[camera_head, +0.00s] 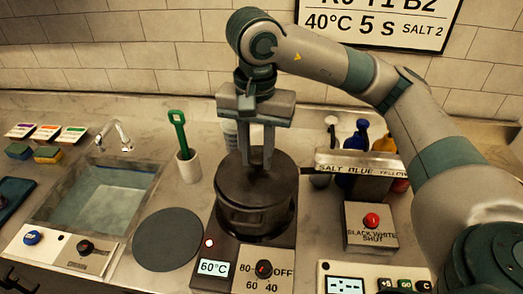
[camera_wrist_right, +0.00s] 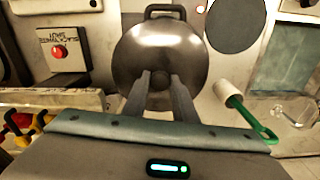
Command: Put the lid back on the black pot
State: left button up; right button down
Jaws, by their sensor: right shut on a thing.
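The black pot (camera_head: 255,215) stands on the hot plate (camera_head: 222,247) in the middle of the counter. Its dark round lid (camera_head: 235,178) is over the pot's mouth, roughly level and close to centred; I cannot tell whether its rim touches the pot all round. My right gripper (camera_head: 257,162) points straight down and is shut on the lid's knob. In the right wrist view the lid (camera_wrist_right: 190,45) shows as a grey disc with the fingertips (camera_wrist_right: 163,82) at its centre knob, and a pot handle (camera_wrist_right: 165,10) sticks out beyond it. My left gripper is out of view.
A grey round pad (camera_head: 167,239) lies left of the pot, beside the sink (camera_head: 95,195). A white cup with a green-handled tool (camera_head: 188,165) stands behind the pad. A red-button box (camera_head: 371,225) and a bottle rack (camera_head: 360,165) are to the right.

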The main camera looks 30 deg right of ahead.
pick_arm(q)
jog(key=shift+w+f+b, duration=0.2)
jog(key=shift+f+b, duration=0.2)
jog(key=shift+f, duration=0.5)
pick_arm(e)
jog(key=shift+a+f, duration=0.15)
jog(key=shift+f, duration=0.55)
jog(key=c, duration=0.9)
grip_release()
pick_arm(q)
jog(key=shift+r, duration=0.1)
pick_arm(e)
jog(key=shift+r, duration=0.15)
jog(key=shift+w+a+r+p, duration=0.1)
jog(key=shift+a+r+p, duration=0.25)
jog(key=shift+r, duration=0.4)
jog(key=shift+w+a+r+p, duration=0.1)
jog(key=shift+a+r+p, duration=0.05)
jog(key=shift+r+p, duration=0.45)
jog(key=shift+w+a+r+p, duration=0.1)
jog(key=shift+a+r+p, duration=0.2)
jog(key=shift+r, duration=0.55)
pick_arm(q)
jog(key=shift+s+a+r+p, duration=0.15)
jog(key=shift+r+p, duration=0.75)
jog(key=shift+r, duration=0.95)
pick_arm(e)
jog(key=shift+s+r, duration=0.1)
jog(key=shift+r, duration=1.4)
